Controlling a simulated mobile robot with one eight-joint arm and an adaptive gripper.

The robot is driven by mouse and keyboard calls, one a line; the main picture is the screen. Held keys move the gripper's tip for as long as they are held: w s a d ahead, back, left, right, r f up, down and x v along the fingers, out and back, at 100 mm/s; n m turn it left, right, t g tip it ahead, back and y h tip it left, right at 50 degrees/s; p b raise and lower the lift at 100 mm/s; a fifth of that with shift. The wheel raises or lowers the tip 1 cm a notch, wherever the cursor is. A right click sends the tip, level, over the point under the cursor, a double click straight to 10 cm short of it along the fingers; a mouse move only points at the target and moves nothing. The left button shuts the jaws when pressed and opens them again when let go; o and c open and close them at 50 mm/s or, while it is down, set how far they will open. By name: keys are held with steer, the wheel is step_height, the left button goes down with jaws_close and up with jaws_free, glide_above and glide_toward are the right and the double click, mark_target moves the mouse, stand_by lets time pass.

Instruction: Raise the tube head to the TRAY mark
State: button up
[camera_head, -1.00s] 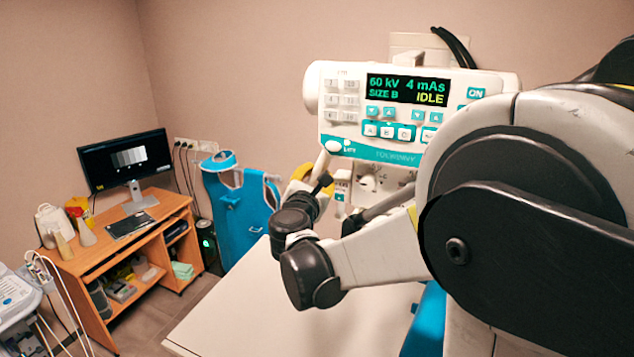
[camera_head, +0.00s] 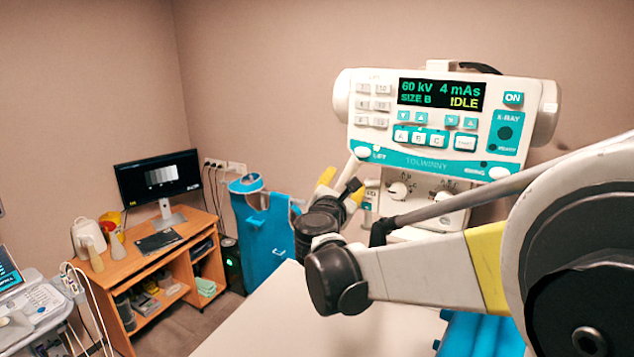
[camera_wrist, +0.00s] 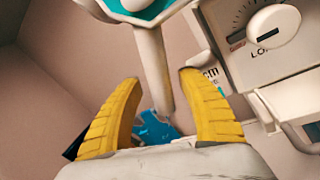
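The tube head (camera_head: 450,115) is a white unit with a teal panel; its display reads 60 kV, 4 mAs, SIZE B, IDLE. A slim white handle (camera_head: 352,168) slants down from its lower left corner. My gripper (camera_head: 341,186) is beside this handle, its yellow fingers parted. In the wrist view, my gripper (camera_wrist: 162,100) is open, and the white handle (camera_wrist: 155,65) runs down between the fingers with gaps on both sides. A scale label ending in "cm" (camera_wrist: 212,78) shows behind the right finger. I cannot make out the TRAY mark.
A white table top (camera_head: 290,320) lies below my arm. A blue apron (camera_head: 265,235) hangs behind it. A wooden desk (camera_head: 165,260) with a monitor (camera_head: 160,180) stands at the left. A knob (camera_wrist: 273,26) on the white housing is close to the right finger.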

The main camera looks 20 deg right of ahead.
steer(key=v, duration=1.2)
steer(key=s+f+m+g+y+b, duration=0.2)
steer(key=s+f+m+b, duration=0.15)
steer(key=f+b, duration=0.45)
steer(key=s+f+m+g+y+b, duration=0.1)
steer(key=s+f+m+b, duration=0.25)
steer(key=f, duration=0.75)
steer(key=s+f+m+g+y+b, duration=0.25)
steer(key=f+m+b, duration=0.35)
steer(key=f, duration=0.4)
steer(key=s+a+f+m+y+b, duration=0.3)
steer(key=f+b, duration=0.5)
steer(key=f, duration=0.3)
steer(key=s+a+f+m+g+y+b, duration=0.1)
steer(key=s+a+f+m+y+b, duration=0.2)
steer(key=s+a+f+m+b, duration=0.3)
step_height(320, 180, down, 5)
steer(key=shift+a+r+m+b, duration=0.1)
steer(key=shift+a+m+b, duration=0.45)
steer(key=shift+b, duration=0.5)
